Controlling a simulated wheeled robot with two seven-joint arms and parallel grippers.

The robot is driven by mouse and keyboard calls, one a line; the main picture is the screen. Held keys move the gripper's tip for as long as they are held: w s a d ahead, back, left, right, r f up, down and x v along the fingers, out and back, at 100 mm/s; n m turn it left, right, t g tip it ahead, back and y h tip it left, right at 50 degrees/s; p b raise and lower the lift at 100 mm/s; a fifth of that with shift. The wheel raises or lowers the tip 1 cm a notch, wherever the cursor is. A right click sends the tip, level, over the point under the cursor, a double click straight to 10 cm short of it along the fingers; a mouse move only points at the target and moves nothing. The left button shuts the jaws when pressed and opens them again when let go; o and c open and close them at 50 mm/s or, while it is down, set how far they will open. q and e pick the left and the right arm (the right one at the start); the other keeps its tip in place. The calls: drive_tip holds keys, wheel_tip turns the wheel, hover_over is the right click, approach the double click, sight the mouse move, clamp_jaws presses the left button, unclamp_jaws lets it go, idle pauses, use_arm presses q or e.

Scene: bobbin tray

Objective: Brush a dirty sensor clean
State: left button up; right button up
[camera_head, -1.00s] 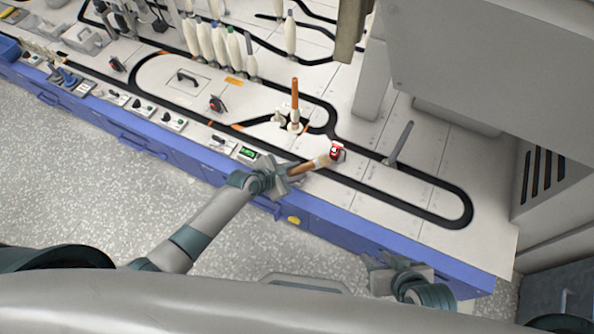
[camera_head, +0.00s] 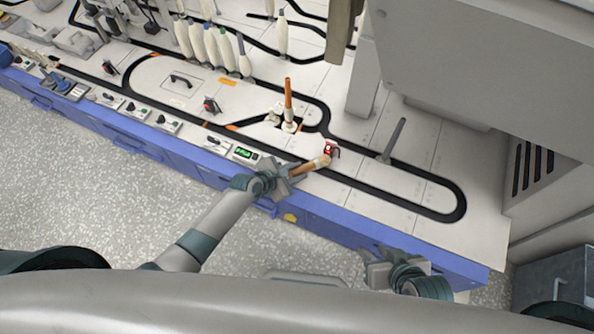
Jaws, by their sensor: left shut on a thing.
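A small red sensor (camera_head: 331,148) with a pale spot on its face stands on the white table top, beside the black track. My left gripper (camera_head: 284,175) is shut on a brush (camera_head: 306,168) with a wooden handle. The brush points right and its tip is right at the sensor's lower left. I cannot tell whether the bristles touch it. Dirt on the sensor is too small to make out. My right gripper (camera_head: 382,273) is low at the table's front edge, away from the sensor. Its fingers are too unclear to judge.
An orange-topped spindle (camera_head: 289,105) stands behind the sensor, and a grey post (camera_head: 393,140) stands to its right. Several white bobbins (camera_head: 220,48) stand at the back. A small green display (camera_head: 244,153) sits at the front edge. The track's right loop is clear.

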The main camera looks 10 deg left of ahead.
use_arm(q)
drive_tip(key=shift+w+a+r, duration=0.2)
drive_tip(key=shift+a, duration=0.3)
drive_tip(key=shift+w+a+r, duration=0.15)
drive_tip(key=shift+w+a, duration=0.05)
drive_tip(key=shift+a, duration=0.3)
drive_tip(key=shift+s+d+f, duration=0.1)
drive_tip(key=shift+s+d+f+p, duration=0.15)
drive_tip(key=shift+d+f+p, duration=0.05)
drive_tip(key=shift+d, duration=0.3)
drive_tip(key=shift+s+d+f+p, duration=0.15)
drive_tip(key=shift+d+f, duration=0.05)
drive_tip(key=shift+d, duration=0.3)
drive_tip(key=shift+a, duration=0.1)
drive_tip(key=shift+w+a+r, duration=0.1)
drive_tip(key=shift+w+a, duration=0.05)
drive_tip(key=shift+a, duration=0.35)
drive_tip(key=shift+w+a+r, duration=0.1)
drive_tip(key=shift+a, duration=0.4)
drive_tip(key=shift+d+p, duration=0.15)
drive_tip(key=shift+p, duration=0.15)
